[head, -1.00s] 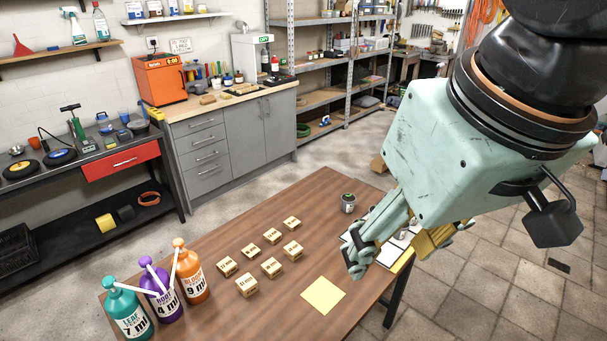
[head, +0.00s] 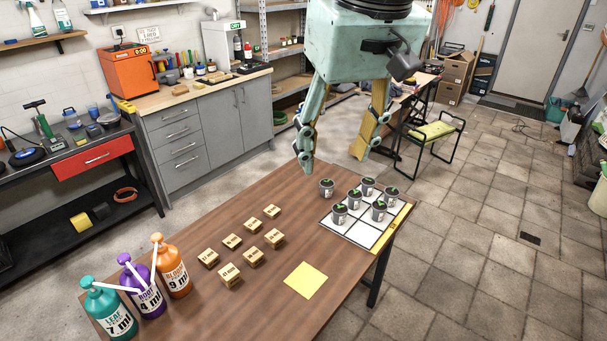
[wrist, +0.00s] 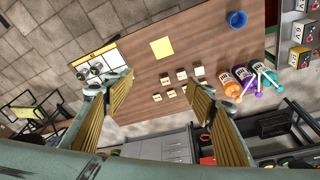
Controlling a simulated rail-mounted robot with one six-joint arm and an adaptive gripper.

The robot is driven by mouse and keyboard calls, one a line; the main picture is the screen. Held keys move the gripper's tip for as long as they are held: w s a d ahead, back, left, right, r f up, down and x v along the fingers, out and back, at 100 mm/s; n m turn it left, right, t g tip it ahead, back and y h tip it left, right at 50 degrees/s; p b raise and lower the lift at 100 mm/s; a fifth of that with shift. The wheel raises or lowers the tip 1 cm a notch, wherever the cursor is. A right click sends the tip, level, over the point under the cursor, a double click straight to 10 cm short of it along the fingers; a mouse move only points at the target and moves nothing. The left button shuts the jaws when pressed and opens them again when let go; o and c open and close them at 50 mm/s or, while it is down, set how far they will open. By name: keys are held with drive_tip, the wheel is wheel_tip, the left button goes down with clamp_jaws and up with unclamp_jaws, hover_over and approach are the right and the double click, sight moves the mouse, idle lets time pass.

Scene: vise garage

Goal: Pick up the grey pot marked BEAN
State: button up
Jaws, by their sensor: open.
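Several small grey pots with green sprouts stand at the far right end of the table in the head view. One grey pot (head: 327,188) stands on bare wood beside the white gridded tray (head: 346,235). Others, such as the front-left pot (head: 339,214) and the back pot (head: 368,187), stand on the tray. Their markings are too small to read, so I cannot tell which is BEAN. My gripper (head: 338,158) is open and empty, fingers pointing down, above the table's far edge near the pots. In the wrist view my gripper (wrist: 162,84) is spread wide; its left finger partly hides the pots (wrist: 95,69).
Small labelled wooden blocks (head: 254,257) and a yellow sheet (head: 306,280) lie on the brown table (head: 200,310). Three pump bottles (head: 145,290) stand at its near left. A blue cup (wrist: 237,19) shows in the wrist view. Bare wood surrounds the blocks.

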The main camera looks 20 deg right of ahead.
drive_tip(key=w+d+f, duration=0.1)
drive_tip(key=w+d, duration=0.1)
drive_tip(key=w, duration=0.6)
drive_tip(key=w+d+f, duration=0.1)
drive_tip(key=w+d, duration=0.1)
drive_tip(key=w, duration=0.5)
drive_tip(key=g+p, duration=0.1)
drive_tip(key=g, duration=0.2)
hover_over(327, 183)
wheel_tip(327, 183, down, 31)
drive_tip(key=shift+f+m, duration=0.2)
drive_tip(key=shift+m, duration=0.2)
drive_tip(key=shift+s+a+f, duration=0.1)
drive_tip(key=shift+f, duration=4.2)
